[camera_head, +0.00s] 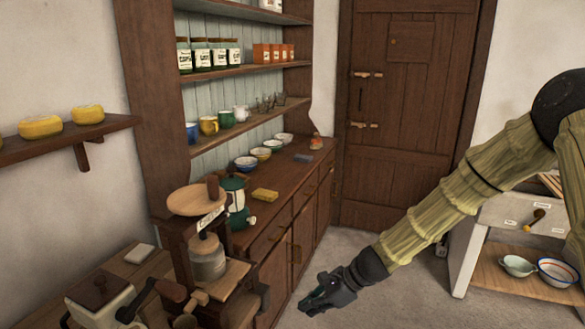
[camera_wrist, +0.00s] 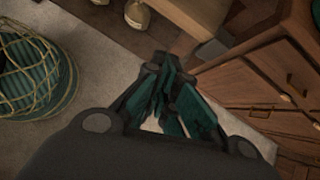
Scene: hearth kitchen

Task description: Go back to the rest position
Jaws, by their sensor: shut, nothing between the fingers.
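My gripper (camera_head: 322,299) is at the bottom middle of the head view, at the end of my arm, which reaches in from the right. It is low in front of the dark wooden dresser (camera_head: 277,240), over the grey floor, with nothing in it. In the wrist view my gripper (camera_wrist: 168,88) shows its dark and teal fingers closed together. The dresser's drawers and doors (camera_wrist: 265,85) show at the right of the wrist view, apart from the fingers.
A white unit (camera_head: 500,215) with bowls stands at right. A netted teal round thing (camera_wrist: 35,75) is at left in the wrist view. Floor (camera_head: 345,250) is clear toward the door.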

